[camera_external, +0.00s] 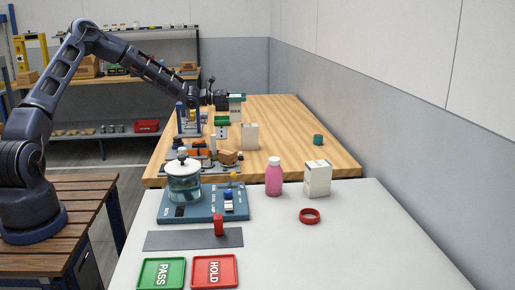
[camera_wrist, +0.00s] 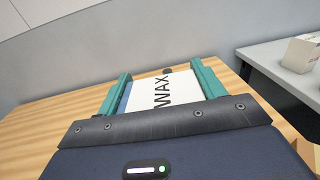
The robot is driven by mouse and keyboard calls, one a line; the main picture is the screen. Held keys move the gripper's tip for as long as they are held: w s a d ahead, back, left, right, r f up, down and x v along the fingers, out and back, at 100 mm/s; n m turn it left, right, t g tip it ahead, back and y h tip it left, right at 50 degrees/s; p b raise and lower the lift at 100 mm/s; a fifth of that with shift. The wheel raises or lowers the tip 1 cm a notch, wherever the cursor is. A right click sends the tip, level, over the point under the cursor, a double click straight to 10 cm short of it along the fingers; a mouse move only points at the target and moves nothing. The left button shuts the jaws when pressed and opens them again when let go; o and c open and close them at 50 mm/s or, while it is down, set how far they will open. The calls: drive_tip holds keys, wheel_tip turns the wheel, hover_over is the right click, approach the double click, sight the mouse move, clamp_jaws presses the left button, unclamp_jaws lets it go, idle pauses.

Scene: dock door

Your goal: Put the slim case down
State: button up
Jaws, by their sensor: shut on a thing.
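My gripper (camera_external: 238,97) is over the wooden table, at the end of the outstretched arm. In the wrist view its two teal fingers (camera_wrist: 160,76) are shut on a slim white case (camera_wrist: 158,94) with black "WAX" lettering and a blue edge. In the external view the slim case (camera_external: 235,110) shows below the fingers, above the far part of the wooden table (camera_external: 285,110). The lower end of the case and any contact with the table cannot be made out.
A white carton (camera_external: 249,136) stands near the case, with a teal cylinder (camera_external: 318,140) to the right. Blocks and fixtures (camera_external: 205,155) crowd the table's left side. A pink bottle (camera_external: 273,177) and white box (camera_external: 317,178) stand nearer. The wooden table's far right is clear.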

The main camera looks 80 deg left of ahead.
drive_tip(key=shift+s+a+n+y, duration=0.35)
drive_tip(key=shift+s+a, duration=0.55)
drive_tip(key=shift+a, duration=0.3)
drive_tip(key=shift+y, duration=0.25)
drive_tip(key=f, duration=0.2)
drive_tip(key=s+f, duration=0.1)
drive_tip(key=f, duration=0.1)
drive_tip(key=s+a+f, duration=0.1)
drive_tip(key=f, duration=0.1)
drive_tip(key=shift+a+f, duration=0.1)
drive_tip(key=shift+f, duration=0.15)
drive_tip(key=shift+s+f, duration=0.15)
drive_tip(key=shift+f, duration=2.6)
drive_tip(key=shift+f, duration=0.2)
drive_tip(key=o, duration=1.1)
drive_tip(key=shift+r, duration=0.1)
drive_tip(key=s, duration=1.2)
drive_tip(key=shift+r, duration=0.1)
